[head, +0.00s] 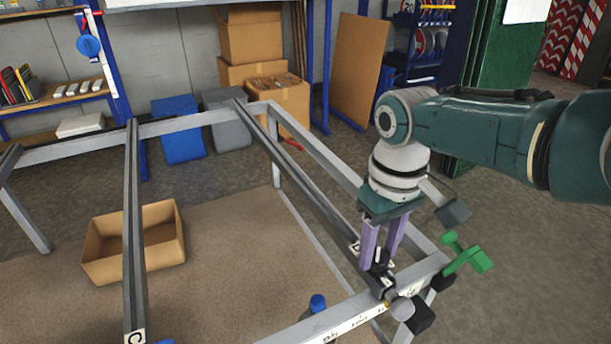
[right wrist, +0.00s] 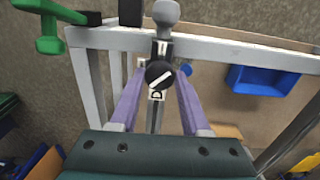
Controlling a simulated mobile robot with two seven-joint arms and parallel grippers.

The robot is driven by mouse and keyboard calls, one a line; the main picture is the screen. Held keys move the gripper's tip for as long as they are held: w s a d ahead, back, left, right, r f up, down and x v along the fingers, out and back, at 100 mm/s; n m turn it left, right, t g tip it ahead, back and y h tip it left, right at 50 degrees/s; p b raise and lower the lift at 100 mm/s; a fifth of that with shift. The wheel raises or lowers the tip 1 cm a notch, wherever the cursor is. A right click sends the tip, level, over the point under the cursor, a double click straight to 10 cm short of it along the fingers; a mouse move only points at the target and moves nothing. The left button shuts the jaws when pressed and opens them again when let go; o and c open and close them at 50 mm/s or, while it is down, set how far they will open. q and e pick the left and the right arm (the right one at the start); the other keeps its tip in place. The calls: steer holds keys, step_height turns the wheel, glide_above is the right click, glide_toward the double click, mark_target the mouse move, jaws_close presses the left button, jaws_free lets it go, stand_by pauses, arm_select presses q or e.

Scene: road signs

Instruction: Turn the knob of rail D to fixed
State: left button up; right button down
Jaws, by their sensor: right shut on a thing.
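Rail D (head: 310,190) is a dark bar running from the back of the grey metal frame to its front beam. Its black knob (head: 380,271) sits at the front end. In the right wrist view the knob (right wrist: 158,74) has a white line slanting from lower left to upper right, and a white D label (right wrist: 155,95) is just below it. My right gripper (head: 379,258) reaches down from above, its purple fingers shut on the knob, one on each side. The fingers partly hide the knob in the head view. My left gripper is not in view.
Rail C (head: 134,220) runs parallel at left. A green clamp (head: 466,254) and a grey ball-ended lever (head: 402,308) stick out near the right front corner. An open cardboard box (head: 108,262) lies inside the frame.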

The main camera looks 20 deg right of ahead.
steer(key=m, duration=0.4)
steer(key=shift+m+p, duration=0.3)
steer(key=shift+p, duration=0.05)
steer(key=shift+m, duration=2.2)
steer(key=shift+c, duration=1.8)
jaws_free()
